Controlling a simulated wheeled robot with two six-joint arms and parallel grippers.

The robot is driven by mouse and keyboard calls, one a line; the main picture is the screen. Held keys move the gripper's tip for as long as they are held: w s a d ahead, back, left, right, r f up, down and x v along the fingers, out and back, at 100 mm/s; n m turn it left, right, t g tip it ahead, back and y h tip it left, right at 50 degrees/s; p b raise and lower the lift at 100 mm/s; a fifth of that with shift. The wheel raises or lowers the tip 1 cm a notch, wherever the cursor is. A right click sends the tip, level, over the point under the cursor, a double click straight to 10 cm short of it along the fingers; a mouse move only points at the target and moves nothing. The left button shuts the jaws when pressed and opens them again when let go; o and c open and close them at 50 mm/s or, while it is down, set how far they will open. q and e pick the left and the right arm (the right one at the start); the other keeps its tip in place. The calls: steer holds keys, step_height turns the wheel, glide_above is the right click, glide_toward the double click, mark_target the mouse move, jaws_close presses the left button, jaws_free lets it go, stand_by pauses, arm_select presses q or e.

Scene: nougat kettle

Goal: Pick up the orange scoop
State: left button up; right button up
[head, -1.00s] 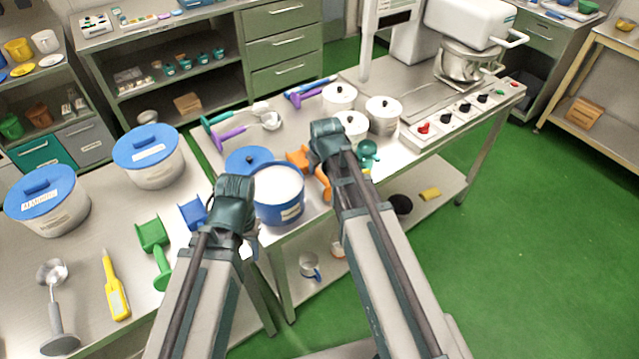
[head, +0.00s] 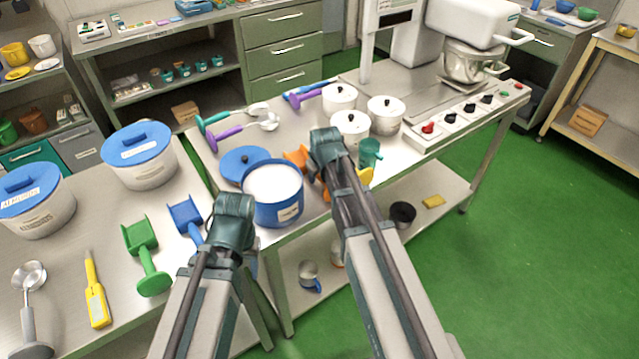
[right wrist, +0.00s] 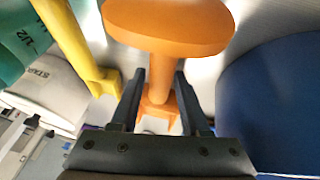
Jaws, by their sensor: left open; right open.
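The orange scoop (right wrist: 168,25) lies on the steel table between the blue pot and the yellow scoop. In the head view only its orange end (head: 297,158) and a little more orange show, as my right arm hides the rest. My right gripper (head: 328,140) is over it. In the right wrist view the two dark fingers (right wrist: 158,85) stand apart on either side of the orange handle, with gaps visible. My left gripper (head: 235,207) is in front of the blue pot, away from the scoop; its fingers are hidden below it.
The blue pot (head: 270,205) with white contents stands close to the left of my right gripper. A yellow scoop (right wrist: 70,40) and a teal cup (head: 371,153) are close on the other side. White lidded pots (head: 351,128) stand behind.

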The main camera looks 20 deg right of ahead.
steer(key=shift+c, duration=0.2)
arm_select(q)
steer(key=shift+f, duration=0.1)
arm_select(e)
jaws_close()
arm_select(q)
steer(key=shift+r, duration=0.2)
arm_select(e)
steer(key=shift+r, duration=0.1)
arm_select(q)
step_height(320, 180, up, 15)
steer(key=p, duration=1.5)
steer(key=shift+f, duration=0.15)
arm_select(e)
step_height(320, 180, up, 15)
